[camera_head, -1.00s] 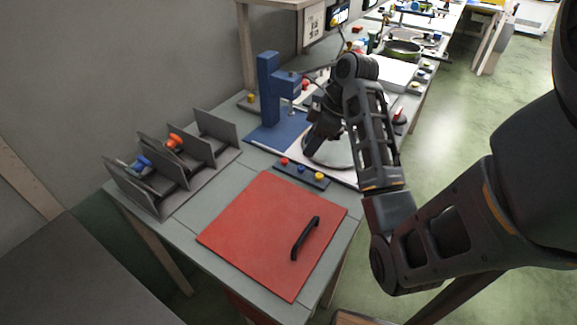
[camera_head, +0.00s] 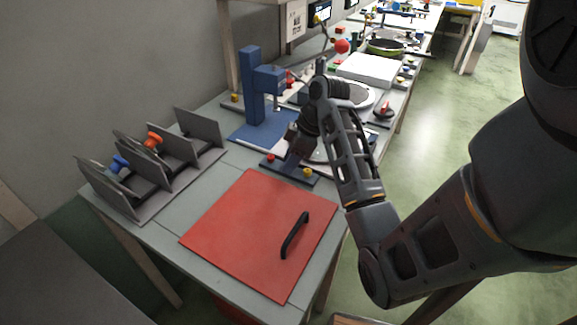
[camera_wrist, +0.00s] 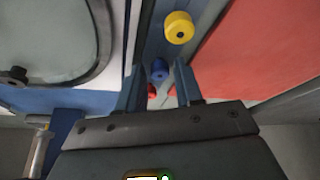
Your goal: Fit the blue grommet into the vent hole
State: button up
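The blue grommet (camera_wrist: 160,69) stands on a narrow dark blue strip (camera_head: 274,167), between a yellow grommet (camera_wrist: 180,27) and a red grommet (camera_wrist: 152,91). My gripper (camera_wrist: 160,82) is open and points down at the strip, with the blue grommet showing between its fingertips. I cannot tell whether the fingers touch it. In the head view my gripper (camera_head: 293,159) hides the blue grommet. A round lid (camera_wrist: 50,35) with a grey rim and a dark knob lies beside the strip. I cannot make out its vent hole.
A red board (camera_head: 240,235) with a black handle lies in front of the strip. A blue press-like stand (camera_head: 250,90) rises behind it. A grey rack (camera_head: 205,127) holding blue and orange pieces is at the left.

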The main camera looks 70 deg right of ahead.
jog(key=shift+c, duration=0.5)
grip_shut()
jog(key=shift+r, duration=0.65)
notch_tip(320, 180, up, 8)
jog(key=r+p, duration=0.1)
jog(key=p, duration=0.5)
jog(key=d+m+g+h, duration=0.1)
jog(key=d+m+h, duration=0.3)
jog(key=d+m, duration=0.8)
jog(key=d, duration=0.3)
jog(key=shift+s+p, duration=0.15)
jog(key=shift+p, duration=0.15)
jog(key=shift+d, duration=0.1)
